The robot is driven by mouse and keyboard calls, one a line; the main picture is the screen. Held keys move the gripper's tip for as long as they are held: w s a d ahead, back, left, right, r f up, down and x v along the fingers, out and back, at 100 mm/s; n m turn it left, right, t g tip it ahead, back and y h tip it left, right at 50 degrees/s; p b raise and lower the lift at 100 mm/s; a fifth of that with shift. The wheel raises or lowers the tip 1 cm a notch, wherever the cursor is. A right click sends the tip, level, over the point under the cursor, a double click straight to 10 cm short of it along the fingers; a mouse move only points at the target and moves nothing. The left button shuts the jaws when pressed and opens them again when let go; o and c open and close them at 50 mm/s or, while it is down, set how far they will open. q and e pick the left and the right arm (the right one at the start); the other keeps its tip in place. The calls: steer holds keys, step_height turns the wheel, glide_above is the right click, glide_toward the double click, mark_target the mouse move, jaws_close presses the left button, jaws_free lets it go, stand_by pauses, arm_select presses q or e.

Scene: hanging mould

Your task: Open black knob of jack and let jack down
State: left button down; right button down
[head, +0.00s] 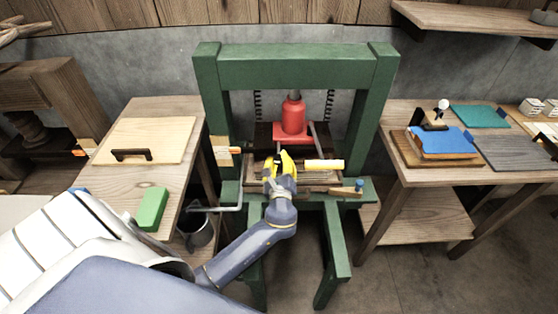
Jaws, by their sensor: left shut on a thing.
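The red jack (293,114) stands upright on its red base inside the green press frame (293,72), its grey ram up against the underside of the top beam. My left gripper (286,160), with yellow fingers, is at the front of the jack's base. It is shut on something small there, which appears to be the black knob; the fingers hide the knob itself. A grey lever with a pale yellow grip (325,165) reaches forward just right of my fingers. My right gripper is out of view.
Black springs hang on both sides of the jack. A left table holds a wooden board (146,140) and a green block (152,208). A right table holds a blue sheet (445,141). A small brush-like tool (346,192) lies on the press's front ledge.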

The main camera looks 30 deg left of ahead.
arm_select(q)
steer(key=shift+d+f, duration=0.1)
steer(key=shift+f, duration=0.15)
steer(key=c, duration=1.4)
jaws_free()
steer(key=o, duration=0.5)
steer(key=shift+r, duration=0.15)
steer(key=v, duration=1.2)
